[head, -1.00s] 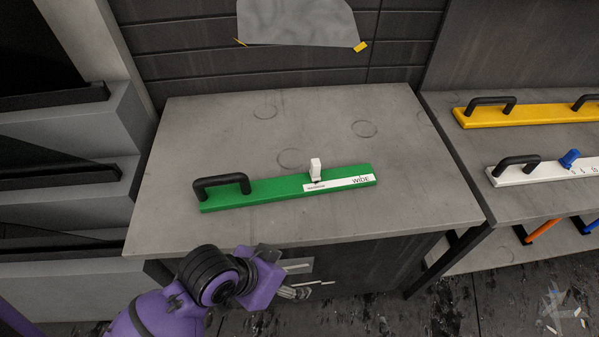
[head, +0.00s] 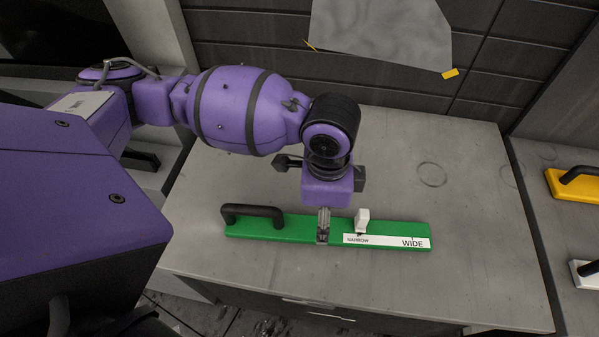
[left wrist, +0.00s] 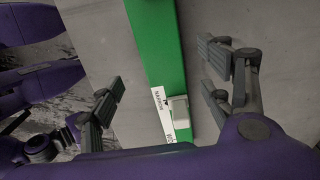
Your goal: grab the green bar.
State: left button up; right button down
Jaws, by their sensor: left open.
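The green bar (head: 285,231) lies flat on a grey table (head: 450,280). It has a black handle at its left end, a white knob near its middle and a white label reading NARROW and WIDE. My left gripper (head: 323,226) points down at the bar between the handle and the knob. In the left wrist view the green bar (left wrist: 158,45) runs between the two spread fingers of my left gripper (left wrist: 162,80), with a gap on each side. The fingers partly hide the bar in the head view. My right gripper is not in view.
A yellow bar (head: 578,188) and part of a white bar (head: 584,272) are on a shelf at the right. A grey sheet (head: 380,38) hangs on the back wall. The table around the green bar is clear.

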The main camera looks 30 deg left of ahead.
pick_arm(q)
jog(key=shift+w+a+r, duration=0.3)
jog(key=shift+w+a, duration=0.05)
jog(key=shift+w, duration=0.15)
jog(key=shift+s, duration=0.25)
jog(key=f, duration=0.1)
jog(key=s+f, duration=0.1)
jog(key=shift+f, duration=0.4)
jog(key=f, duration=0.3)
jog(key=shift+w+d+f+b, duration=0.1)
jog(key=shift+w+f+b, duration=0.15)
jog(key=shift+f+b, duration=0.1)
jog(key=shift+f, duration=0.35)
jog(key=shift+w+r, duration=0.1)
grip_shut()
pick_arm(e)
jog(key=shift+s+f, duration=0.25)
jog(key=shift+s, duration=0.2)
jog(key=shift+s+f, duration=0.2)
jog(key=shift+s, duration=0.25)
